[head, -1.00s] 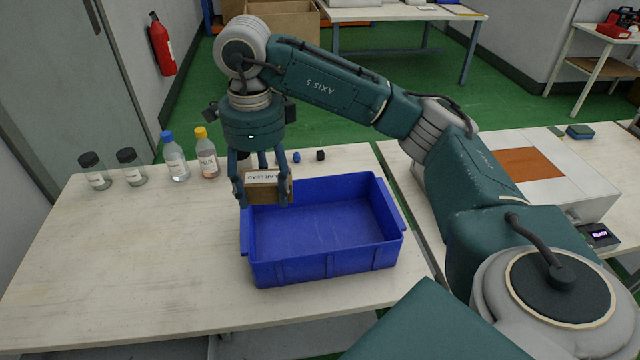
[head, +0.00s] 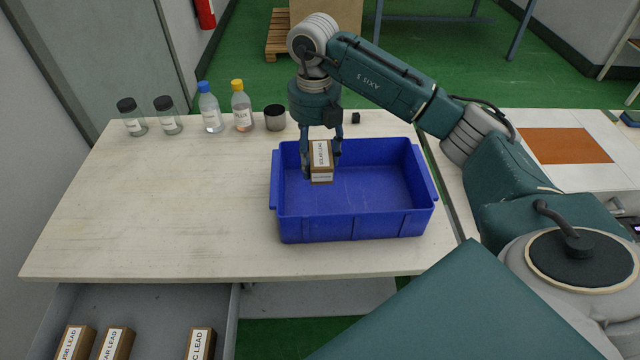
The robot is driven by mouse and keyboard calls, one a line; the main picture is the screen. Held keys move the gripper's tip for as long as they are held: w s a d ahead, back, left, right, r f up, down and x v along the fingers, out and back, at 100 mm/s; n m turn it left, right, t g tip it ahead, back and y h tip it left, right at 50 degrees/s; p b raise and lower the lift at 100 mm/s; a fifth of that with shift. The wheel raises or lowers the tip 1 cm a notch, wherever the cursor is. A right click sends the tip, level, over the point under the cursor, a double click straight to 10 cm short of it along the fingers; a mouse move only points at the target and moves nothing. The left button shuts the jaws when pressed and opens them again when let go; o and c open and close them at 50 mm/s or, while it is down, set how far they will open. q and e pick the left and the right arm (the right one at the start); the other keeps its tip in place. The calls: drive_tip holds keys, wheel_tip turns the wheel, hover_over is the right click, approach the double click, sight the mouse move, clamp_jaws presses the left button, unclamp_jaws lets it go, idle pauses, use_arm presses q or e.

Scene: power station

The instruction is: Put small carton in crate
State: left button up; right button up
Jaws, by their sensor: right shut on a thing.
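A small brown carton (head: 320,160) with a white label is held in my right gripper (head: 322,168), whose fingers close on its two sides. The carton is over the left half of the blue crate (head: 352,227), near its back wall; I cannot tell how far it is above the crate floor. The rest of the crate is empty. My left gripper is not in view.
Several bottles and jars (head: 212,115) and a dark cup (head: 275,117) stand along the table's back edge. An open drawer (head: 160,305) at the front left holds three labelled cartons (head: 115,342). The table (head: 170,210) left of the crate is clear.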

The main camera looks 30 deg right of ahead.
sight(316, 199)
wheel_tip(316, 199, down, 11)
drive_tip(key=shift+f+p, duration=0.15)
drive_tip(key=shift+p, duration=0.4)
drive_tip(key=shift+f, duration=0.1)
drive_tip(key=shift+f, duration=0.1)
drive_tip(key=o, duration=1.2)
drive_tip(key=shift+o, duration=0.2)
wheel_tip(316, 199, up, 12)
drive_tip(key=shift+r+b, duration=0.15)
drive_tip(key=shift+b, duration=0.75)
